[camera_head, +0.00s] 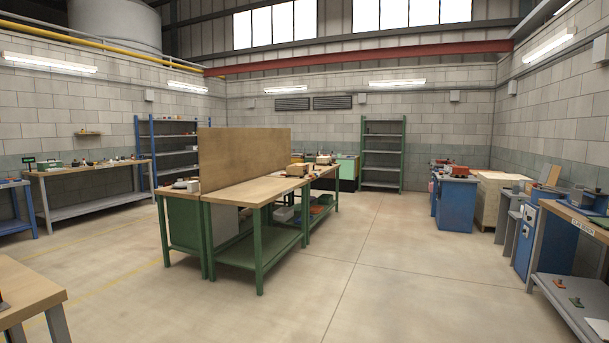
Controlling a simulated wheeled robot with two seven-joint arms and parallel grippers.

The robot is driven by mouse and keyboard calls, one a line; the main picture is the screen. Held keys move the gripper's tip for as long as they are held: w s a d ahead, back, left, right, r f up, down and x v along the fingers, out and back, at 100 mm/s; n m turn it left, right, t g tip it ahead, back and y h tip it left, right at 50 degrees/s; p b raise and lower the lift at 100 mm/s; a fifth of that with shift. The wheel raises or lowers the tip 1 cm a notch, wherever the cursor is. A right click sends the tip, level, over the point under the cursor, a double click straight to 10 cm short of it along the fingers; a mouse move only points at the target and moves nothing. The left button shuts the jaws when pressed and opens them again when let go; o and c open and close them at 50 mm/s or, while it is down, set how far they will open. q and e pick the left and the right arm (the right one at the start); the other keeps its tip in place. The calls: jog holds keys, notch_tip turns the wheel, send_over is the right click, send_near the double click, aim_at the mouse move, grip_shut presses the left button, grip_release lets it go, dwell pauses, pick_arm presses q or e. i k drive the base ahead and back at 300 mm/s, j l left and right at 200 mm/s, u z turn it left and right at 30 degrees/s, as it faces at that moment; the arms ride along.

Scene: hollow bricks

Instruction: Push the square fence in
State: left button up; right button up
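I cannot make out a square fence in this view; it may be too small or hidden among the items on the benches. Neither of my grippers shows. A green-framed workbench (258,193) with a wooden top and a tall brown back panel (243,155) stands in the middle of the hall. A wooden-topped bench (590,221) with a labelled front edge stands at the right edge, with a grey-blue device (588,201) on top.
Wide bare floor (400,270) lies ahead and to the right of the middle bench. A bench corner (28,285) juts in at lower left. Blue cabinets (457,205) stand at right. A long bench (92,170) and shelves (382,155) line the walls.

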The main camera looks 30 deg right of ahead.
aim_at(291, 170)
jog(key=i+l+z, duration=0.65)
jog(key=i, duration=0.25)
jog(key=i+z, duration=0.5)
jog(key=i, duration=2.7)
jog(key=i+u, duration=0.1)
jog(key=i, duration=1.4)
jog(key=i+l, duration=0.15)
jog(key=i, duration=1.3)
jog(key=i+l+u, duration=0.1)
jog(key=i+u, duration=0.25)
jog(key=i+l+u, duration=0.3)
jog(key=i, duration=0.25)
jog(key=i+l+u, duration=0.35)
jog(key=i+j, duration=0.1)
